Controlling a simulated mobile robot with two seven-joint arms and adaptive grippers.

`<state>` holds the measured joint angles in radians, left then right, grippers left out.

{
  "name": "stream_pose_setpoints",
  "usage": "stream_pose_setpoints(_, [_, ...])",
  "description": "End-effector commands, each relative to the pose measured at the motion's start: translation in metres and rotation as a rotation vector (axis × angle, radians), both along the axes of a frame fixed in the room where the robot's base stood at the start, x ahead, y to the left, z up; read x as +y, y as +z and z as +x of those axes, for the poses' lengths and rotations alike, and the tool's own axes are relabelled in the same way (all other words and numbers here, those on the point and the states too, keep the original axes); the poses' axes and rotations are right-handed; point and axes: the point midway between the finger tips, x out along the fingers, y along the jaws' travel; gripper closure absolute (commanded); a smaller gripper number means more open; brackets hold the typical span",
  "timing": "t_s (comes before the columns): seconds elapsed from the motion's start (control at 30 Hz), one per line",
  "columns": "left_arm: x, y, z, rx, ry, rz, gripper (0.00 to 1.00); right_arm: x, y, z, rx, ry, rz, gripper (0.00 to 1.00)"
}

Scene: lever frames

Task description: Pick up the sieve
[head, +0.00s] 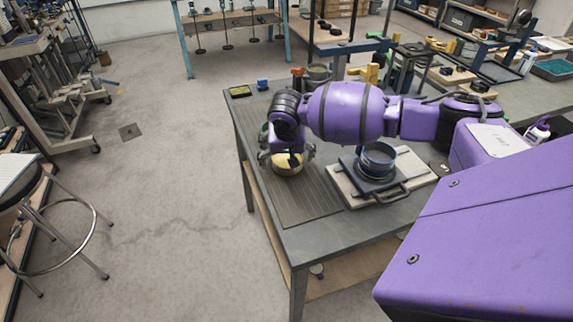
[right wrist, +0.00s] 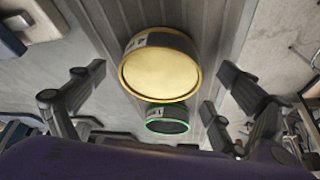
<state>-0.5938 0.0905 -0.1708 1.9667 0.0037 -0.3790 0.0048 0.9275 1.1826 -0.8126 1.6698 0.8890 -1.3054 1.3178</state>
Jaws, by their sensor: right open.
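A round yellow sieve (head: 287,168) lies on the ribbed mat (head: 318,205) of the workbench, partly hidden under my right gripper (head: 288,155). In the right wrist view the yellow sieve (right wrist: 160,74) shows its pale face and a label on its side. My right gripper (right wrist: 160,85) is open, its two fingers spread wide left and right of the yellow sieve with clear gaps. A second sieve (right wrist: 167,127), dark with a green rim, shows below the yellow one in that view. Which sieve is meant, I cannot tell. My left gripper is not in view.
A dark round pan (head: 378,157) sits on a plate with a handle, right of the mat. A yellow-and-black tray (head: 240,91) and a blue item (head: 262,84) stand at the bench's far left corner. The front of the mat is clear.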

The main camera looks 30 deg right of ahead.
Motion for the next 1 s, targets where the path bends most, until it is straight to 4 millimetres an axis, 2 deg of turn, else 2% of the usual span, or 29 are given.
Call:
stream_pose_setpoints(0.1, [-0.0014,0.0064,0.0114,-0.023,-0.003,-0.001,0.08,-0.0004,0.0000,0.0012,-0.002,0.000,0.000,0.07])
stream_pose_setpoints(0.23, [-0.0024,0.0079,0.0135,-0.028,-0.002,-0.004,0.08,-0.0002,0.0004,0.0011,-0.002,0.000,0.000,0.10])
stream_pose_setpoints(0.6, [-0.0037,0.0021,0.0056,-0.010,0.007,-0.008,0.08,-0.0002,0.0005,0.0010,-0.002,0.000,0.000,0.59])
stream_pose_setpoints(0.87, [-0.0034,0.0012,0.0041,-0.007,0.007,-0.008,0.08,-0.0001,0.0018,0.0014,-0.004,0.001,0.000,0.60])
stream_pose_setpoints(1.0, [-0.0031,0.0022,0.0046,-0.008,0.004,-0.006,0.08,-0.0003,0.0088,0.0017,-0.005,0.000,0.000,0.60])
